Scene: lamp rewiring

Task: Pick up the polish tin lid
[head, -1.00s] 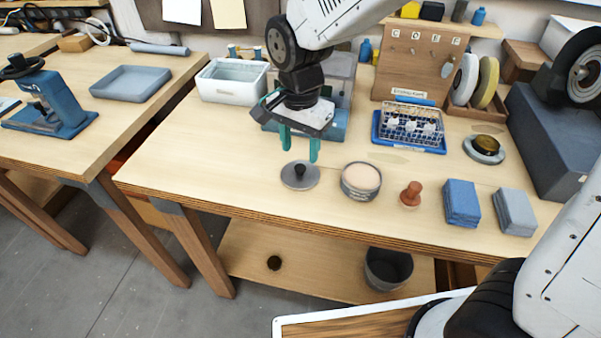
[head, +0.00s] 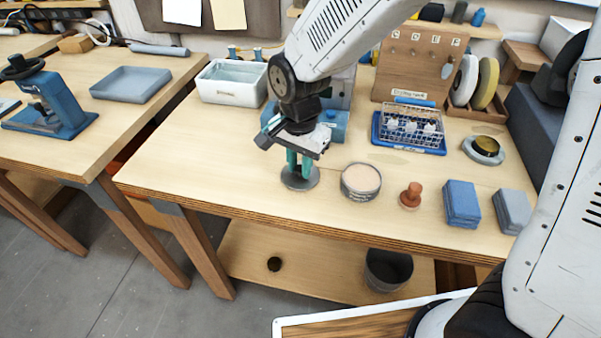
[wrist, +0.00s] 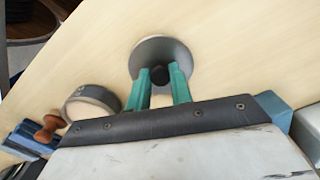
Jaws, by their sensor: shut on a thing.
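The polish tin lid (head: 300,181) is a flat grey disc with a dark knob, lying on the workbench left of the open tin. It also shows in the wrist view (wrist: 178,48), with its dark knob (wrist: 160,75) between my fingers. My gripper (head: 299,172) points down over the lid, its green fingers shut on the knob; the fingers show in the wrist view too (wrist: 160,80). The lid appears to rest on the bench. The open polish tin (head: 361,182), round with pale contents, stands just to the right.
A reddish-brown knobbed tool (head: 411,195), blue blocks (head: 462,203) and grey blocks (head: 513,211) stand further right. A wire basket on a blue tray (head: 409,131) and a white bin (head: 232,83) stand behind. The bench's front edge is close; bare wood lies left of the lid.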

